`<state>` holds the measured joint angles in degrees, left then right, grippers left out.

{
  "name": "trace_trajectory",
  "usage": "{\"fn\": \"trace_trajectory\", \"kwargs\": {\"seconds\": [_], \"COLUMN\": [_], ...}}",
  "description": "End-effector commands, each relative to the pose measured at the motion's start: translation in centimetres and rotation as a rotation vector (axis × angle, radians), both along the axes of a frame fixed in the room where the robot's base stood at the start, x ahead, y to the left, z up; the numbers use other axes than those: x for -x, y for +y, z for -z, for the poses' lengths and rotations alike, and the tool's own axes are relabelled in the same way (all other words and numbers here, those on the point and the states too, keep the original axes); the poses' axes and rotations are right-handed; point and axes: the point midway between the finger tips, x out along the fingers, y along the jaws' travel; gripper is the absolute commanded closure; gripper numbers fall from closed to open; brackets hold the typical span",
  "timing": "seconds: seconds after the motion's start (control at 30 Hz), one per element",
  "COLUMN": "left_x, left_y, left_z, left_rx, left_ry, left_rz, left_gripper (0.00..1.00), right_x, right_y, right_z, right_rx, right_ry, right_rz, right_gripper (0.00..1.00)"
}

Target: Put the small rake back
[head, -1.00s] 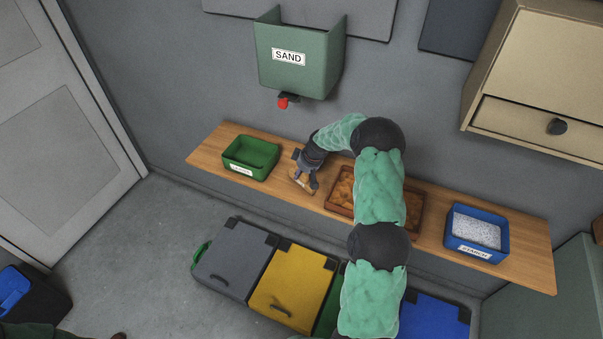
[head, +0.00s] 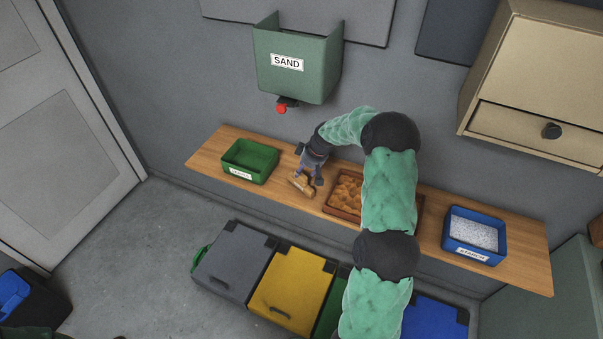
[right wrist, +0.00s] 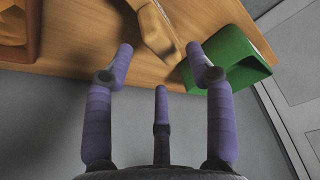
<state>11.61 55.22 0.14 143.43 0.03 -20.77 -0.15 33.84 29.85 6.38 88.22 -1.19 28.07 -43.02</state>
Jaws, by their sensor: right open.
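The small rake (head: 300,186), a light wooden piece, appears to lie on the wooden shelf between the green bin and the brown sand tray (head: 343,193). My right gripper (head: 311,181) is open and empty, just behind and to the right of the rake in the head view. In the right wrist view the rake (right wrist: 158,30) shows beyond the open fingertips (right wrist: 160,48), apart from them; its far end is cut off by the picture's edge. My right arm hides part of the sand tray. My left gripper is not in view.
The green bin (head: 270,173) stands left on the shelf (head: 207,157); a blue bin (head: 450,240) of pale grains stands right. A green SAND hopper (head: 300,85) with a red knob hangs above. A beige cabinet (head: 525,65) is upper right; lidded bins (head: 235,260) stand below.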

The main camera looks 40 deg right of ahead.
Motion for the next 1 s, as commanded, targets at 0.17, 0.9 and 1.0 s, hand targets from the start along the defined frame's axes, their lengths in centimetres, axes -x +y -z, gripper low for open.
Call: {"fn": "trace_trajectory", "kwargs": {"seconds": [0.17,0.9,1.0], "left_x": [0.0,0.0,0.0], "left_y": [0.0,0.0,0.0], "left_z": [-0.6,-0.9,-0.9], "left_rx": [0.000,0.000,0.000], "left_ry": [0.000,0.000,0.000], "left_rz": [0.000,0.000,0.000], "left_gripper": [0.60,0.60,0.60], "right_x": [1.3,4.5,7.7], "right_y": [-0.2,14.4,21.3], "right_z": [-3.1,6.7,10.9], "right_rx": [0.000,-0.153,-0.214], "right_ry": [0.000,0.103,0.161], "right_rz": [0.000,0.047,0.081], "right_gripper": [0.45,0.45,0.45]}}
